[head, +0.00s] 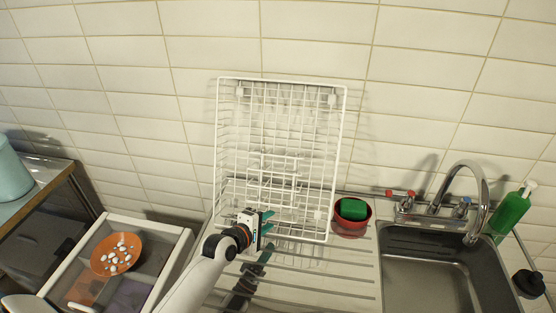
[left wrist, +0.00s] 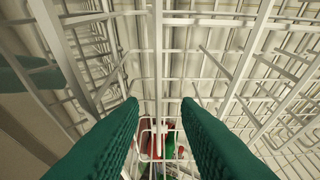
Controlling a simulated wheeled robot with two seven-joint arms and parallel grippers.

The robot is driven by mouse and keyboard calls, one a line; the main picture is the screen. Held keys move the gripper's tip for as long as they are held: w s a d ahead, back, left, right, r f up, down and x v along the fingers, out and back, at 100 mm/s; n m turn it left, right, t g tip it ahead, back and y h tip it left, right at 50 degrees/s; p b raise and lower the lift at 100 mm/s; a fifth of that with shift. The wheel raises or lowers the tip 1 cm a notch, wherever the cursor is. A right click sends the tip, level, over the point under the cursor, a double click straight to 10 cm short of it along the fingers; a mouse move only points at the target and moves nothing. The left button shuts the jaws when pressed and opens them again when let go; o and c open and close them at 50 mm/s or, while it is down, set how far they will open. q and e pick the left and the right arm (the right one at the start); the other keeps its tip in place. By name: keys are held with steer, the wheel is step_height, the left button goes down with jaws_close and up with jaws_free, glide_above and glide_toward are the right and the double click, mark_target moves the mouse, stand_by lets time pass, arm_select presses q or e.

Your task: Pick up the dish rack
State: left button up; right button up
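The dish rack (head: 336,160) is a white wire basket. It stands tipped up on its side on the ribbed steel drainboard, leaning close to the tiled wall, its grid facing me. My left gripper (head: 268,222) is at its lower part, with green fingers reaching in among the wires. In the left wrist view, the two fingers (left wrist: 158,125) are spread apart, and rack wires (left wrist: 158,60) fill the space ahead and between them. I cannot tell whether a finger touches a wire. My right gripper is in neither view.
A red bowl (head: 352,228) with a green sponge (head: 353,209) stands right of the rack. Beyond are the sink (head: 425,275), the curved faucet (head: 480,190) and a green bottle (head: 512,212). An open drawer (head: 130,222) at left holds an orange plate (head: 107,264) with white pieces.

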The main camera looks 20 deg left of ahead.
mark_target(274, 217)
arm_select(q)
steer(key=x, duration=0.4)
steer(key=shift+a+f, duration=0.1)
steer(key=shift+c, duration=0.3)
jaws_close()
